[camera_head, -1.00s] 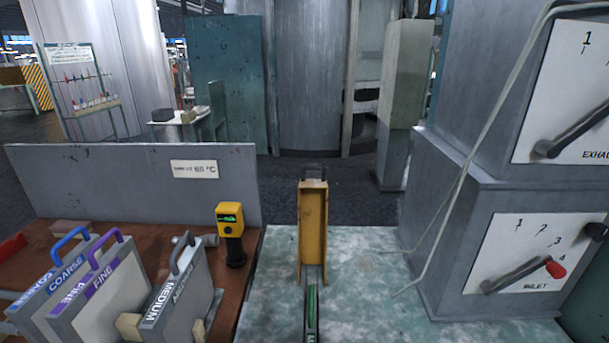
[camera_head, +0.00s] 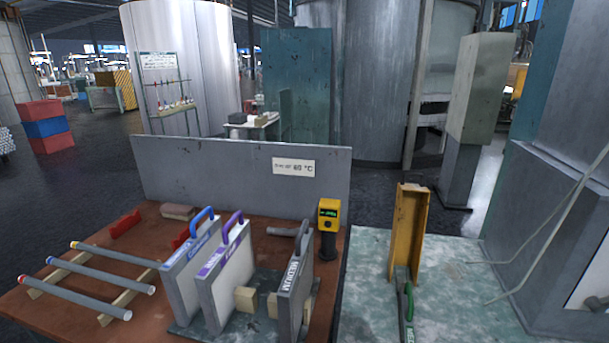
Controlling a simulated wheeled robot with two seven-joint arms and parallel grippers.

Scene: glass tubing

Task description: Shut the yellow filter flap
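The yellow filter flap (camera_head: 408,236) stands upright, swung open, on the mottled green-white machine top at the right of centre. Just in front of it is a narrow dark slot piece with a green part (camera_head: 408,302), which runs down to the bottom edge of the picture. Its lower end is cut off. Neither of my grippers shows in the head view.
Filter cartridges marked coarse (camera_head: 190,262), fine (camera_head: 226,272) and medium (camera_head: 294,285) stand on the brown table, left of the flap. A yellow handheld meter (camera_head: 328,214) stands beside them. Glass tubes (camera_head: 100,278) lie on wooden strips at left. Grey housing (camera_head: 540,240) rises at right.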

